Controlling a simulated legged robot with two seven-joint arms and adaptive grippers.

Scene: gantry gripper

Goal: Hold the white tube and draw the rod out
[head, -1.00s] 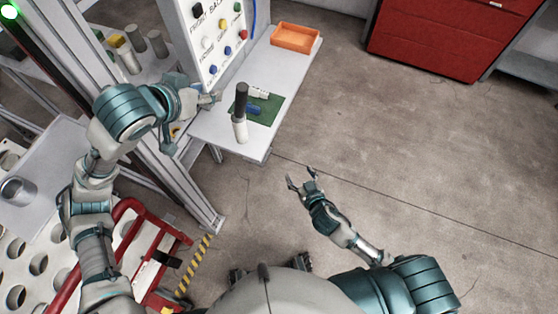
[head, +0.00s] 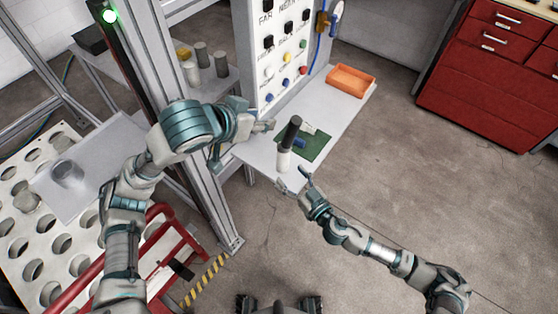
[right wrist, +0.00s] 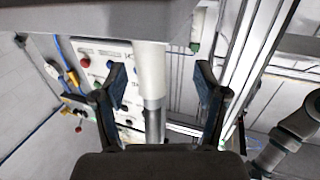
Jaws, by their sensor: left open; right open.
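The white tube (head: 284,160) stands upright near the front edge of the grey shelf (head: 335,110), with the dark rod (head: 292,130) sticking out of its top. My right gripper (head: 293,179) is open just in front of the tube, at the shelf's front edge. In the right wrist view, which looks upside down, the white tube (right wrist: 151,70) and the greyish rod (right wrist: 154,122) appear between the open fingers (right wrist: 160,85), with gaps on both sides. My left gripper (head: 264,126) is open to the left of the rod, beside the panel, and apart from it.
A green mat (head: 316,145) with a blue piece (head: 299,142) lies behind the tube. A button panel (head: 285,60) rises at the shelf's left. An orange tray (head: 351,80) sits at the far end. A red cabinet (head: 485,70) stands far right. The floor between is clear.

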